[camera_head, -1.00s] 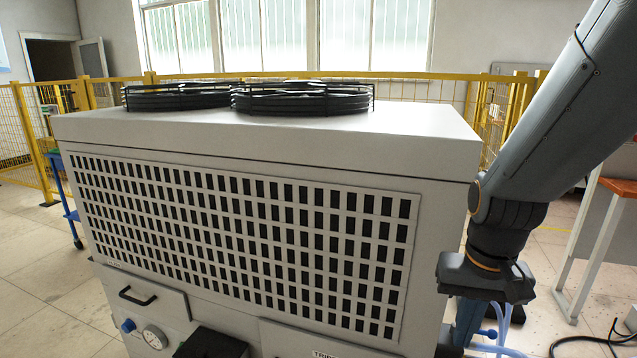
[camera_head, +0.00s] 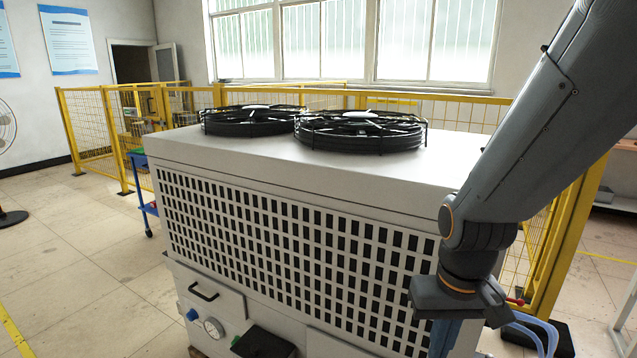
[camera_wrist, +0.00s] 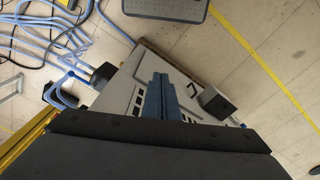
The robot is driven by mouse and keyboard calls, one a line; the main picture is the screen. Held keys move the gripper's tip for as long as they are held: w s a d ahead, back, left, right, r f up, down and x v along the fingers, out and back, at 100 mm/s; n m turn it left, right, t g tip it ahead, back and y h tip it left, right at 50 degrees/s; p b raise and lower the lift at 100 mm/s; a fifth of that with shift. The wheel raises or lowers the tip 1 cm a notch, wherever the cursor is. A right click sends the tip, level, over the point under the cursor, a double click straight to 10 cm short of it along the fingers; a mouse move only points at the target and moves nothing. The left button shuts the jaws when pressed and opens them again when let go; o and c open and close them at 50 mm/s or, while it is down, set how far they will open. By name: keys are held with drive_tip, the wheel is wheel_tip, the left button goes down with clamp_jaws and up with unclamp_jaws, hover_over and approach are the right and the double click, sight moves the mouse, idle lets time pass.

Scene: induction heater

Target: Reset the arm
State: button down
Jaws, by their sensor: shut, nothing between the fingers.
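My arm reaches down at the right of the head view, in front of the right end of a white machine (camera_head: 300,170). My gripper (camera_head: 443,340) points down there, its lower end cut off by the frame edge. In the wrist view my gripper (camera_wrist: 160,82) shows as two blue fingers side by side. They are shut with nothing between them. The machine's front, with a black handle and a dark box (camera_wrist: 217,101), lies beyond and below them. I cannot tell the gap between the gripper and the machine.
Two black fans (camera_head: 360,130) sit on the machine's top. A yellow fence (camera_head: 95,130) runs behind it. Blue hoses (camera_wrist: 50,35) lie on the floor at its side, and a grey platform (camera_wrist: 168,8) stands at the top of the wrist view.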

wheel_tip(320, 180, up, 12)
drive_tip(key=t+p, duration=0.1)
drive_tip(key=p, duration=1)
drive_tip(key=shift+a, duration=0.45)
